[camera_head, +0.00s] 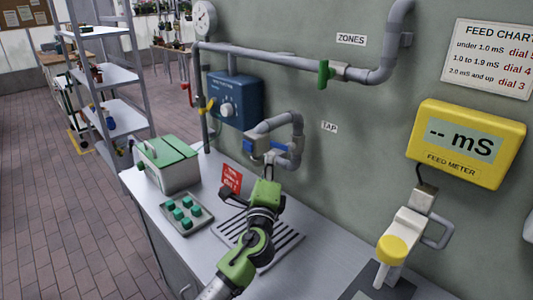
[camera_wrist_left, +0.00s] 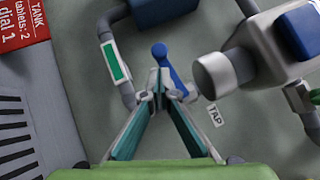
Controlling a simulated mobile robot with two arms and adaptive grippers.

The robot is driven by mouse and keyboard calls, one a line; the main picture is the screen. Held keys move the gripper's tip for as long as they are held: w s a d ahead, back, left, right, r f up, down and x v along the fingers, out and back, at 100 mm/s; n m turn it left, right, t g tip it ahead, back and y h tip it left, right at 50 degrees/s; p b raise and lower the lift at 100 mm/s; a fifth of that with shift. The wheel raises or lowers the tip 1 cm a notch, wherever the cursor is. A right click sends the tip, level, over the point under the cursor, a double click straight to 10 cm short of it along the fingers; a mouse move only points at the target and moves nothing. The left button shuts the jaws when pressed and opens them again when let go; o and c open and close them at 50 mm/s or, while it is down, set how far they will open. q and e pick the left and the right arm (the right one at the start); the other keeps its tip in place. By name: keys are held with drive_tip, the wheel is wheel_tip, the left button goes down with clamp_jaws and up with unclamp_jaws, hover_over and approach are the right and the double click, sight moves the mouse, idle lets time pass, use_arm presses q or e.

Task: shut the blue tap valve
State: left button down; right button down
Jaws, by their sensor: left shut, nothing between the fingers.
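The blue tap valve (camera_head: 251,146) is on the looped grey pipe on the wall, left of the TAP label (camera_head: 329,127). In the left wrist view a slim blue lever with a round end (camera_wrist_left: 161,51) shows just beyond and beside my fingertips. My left gripper (camera_head: 268,170) is just below the tap pipework in the head view. In the left wrist view its fingers (camera_wrist_left: 160,76) meet at the tips with nothing between them. They overlap part of the lever; I cannot tell whether they touch it. My right gripper is not in view.
The grey worktop holds a slotted drain (camera_head: 285,236), a red sign (camera_head: 231,179), a tray of green blocks (camera_head: 204,219) and a green-topped box (camera_head: 172,160). A blue dial box (camera_head: 243,92) and a green-handled valve (camera_head: 323,73) are on the wall. A yellow meter (camera_head: 462,143) is at right.

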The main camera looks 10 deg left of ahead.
use_arm(q)
drive_tip(key=shift+w+a+r, duration=0.15)
drive_tip(key=shift+w+a, duration=0.3)
drive_tip(key=shift+a, duration=0.1)
drive_tip(key=b, duration=0.2)
drive_tip(key=a+r+m+t+b, duration=0.1)
drive_tip(key=shift+w+r+m+h+b, duration=0.1)
drive_tip(key=shift+w+m+h+b, duration=0.1)
drive_tip(key=shift+m+h+b, duration=0.15)
